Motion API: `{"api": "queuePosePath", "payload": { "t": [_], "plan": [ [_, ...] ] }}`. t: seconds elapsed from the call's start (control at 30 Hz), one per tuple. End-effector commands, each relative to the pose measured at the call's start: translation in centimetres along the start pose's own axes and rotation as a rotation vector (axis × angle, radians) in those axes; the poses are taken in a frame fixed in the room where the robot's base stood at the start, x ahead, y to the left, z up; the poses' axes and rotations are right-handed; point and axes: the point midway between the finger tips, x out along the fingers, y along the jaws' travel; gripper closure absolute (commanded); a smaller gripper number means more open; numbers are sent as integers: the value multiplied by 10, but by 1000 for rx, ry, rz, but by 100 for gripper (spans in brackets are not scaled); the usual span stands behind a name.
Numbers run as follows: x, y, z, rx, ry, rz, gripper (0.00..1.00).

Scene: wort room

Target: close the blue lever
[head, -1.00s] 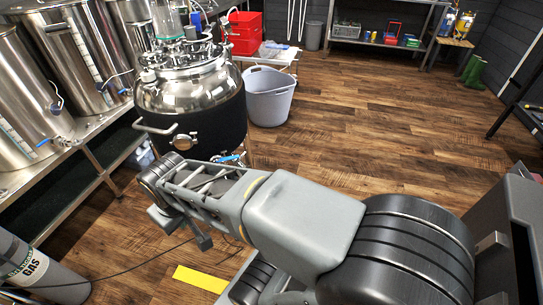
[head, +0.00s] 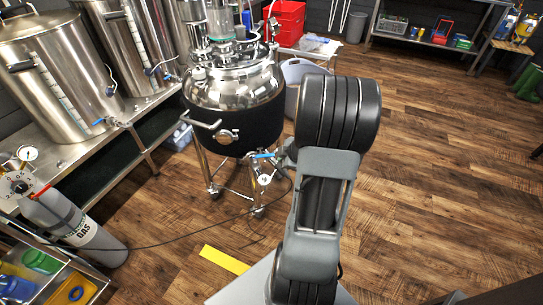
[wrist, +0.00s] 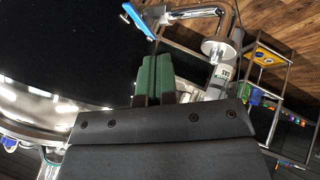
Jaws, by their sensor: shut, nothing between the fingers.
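The blue lever (head: 263,155) sits on the valve at the foot of the steel tank with the black jacket (head: 235,130). In the wrist view the blue lever (wrist: 138,21) is at the top, tilted, on a metal pipe fitting. My gripper (wrist: 154,60) shows there as two green finger pads pressed together, shut and empty. It is below the lever in the picture, with a visible gap between them. In the head view my arm hides most of the gripper, just right of the valve.
A black cable runs across the floor to the gas cylinder (head: 75,225). Steel vats with other blue-handled taps (head: 101,122) stand on a bench at left. A grey bin (head: 294,75) is behind the tank.

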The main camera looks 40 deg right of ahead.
Motion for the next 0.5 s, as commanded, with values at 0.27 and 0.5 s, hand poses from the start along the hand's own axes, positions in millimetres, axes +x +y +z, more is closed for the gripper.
{"api": "queuePosePath", "payload": {
  "t": [0.27, 0.5],
  "plan": [
    [32, -13, 6, -18, 33, -51, 100],
    [79, -15, 4, -19, 32, -48, 100]
  ]
}}
